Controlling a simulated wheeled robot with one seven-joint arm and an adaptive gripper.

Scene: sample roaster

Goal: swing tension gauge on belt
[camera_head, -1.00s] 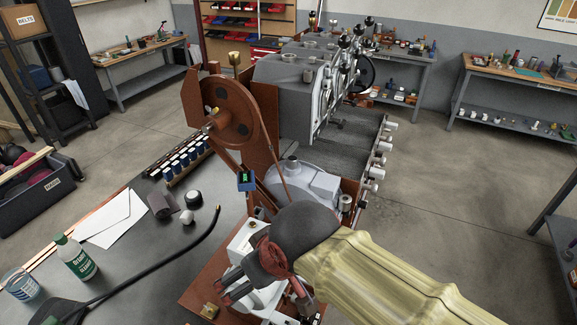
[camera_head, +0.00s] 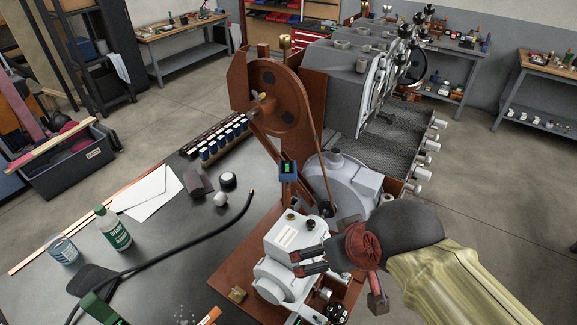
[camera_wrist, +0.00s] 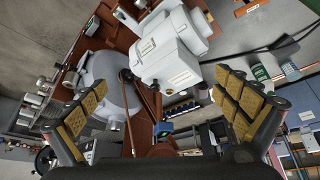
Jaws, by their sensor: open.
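The tension gauge is a small blue box (camera_head: 288,170) with a green display. It sits at the brown drive belt (camera_head: 312,135), which runs from the large brown pulley (camera_head: 275,95) down towards the grey blower housing (camera_head: 340,180). My gripper (camera_head: 297,262) is below the gauge in the head view, apart from it, with its fingers in front of the white motor housing (camera_head: 290,245). In the wrist view my gripper (camera_wrist: 165,105) is open and empty, its padded fingers wide apart. The motor housing (camera_wrist: 165,50) and a belt strand (camera_wrist: 130,115) show between and beyond them.
A black hose (camera_head: 180,250) curves over the dark bench. The grey roaster body (camera_head: 345,75) rises behind the pulley.

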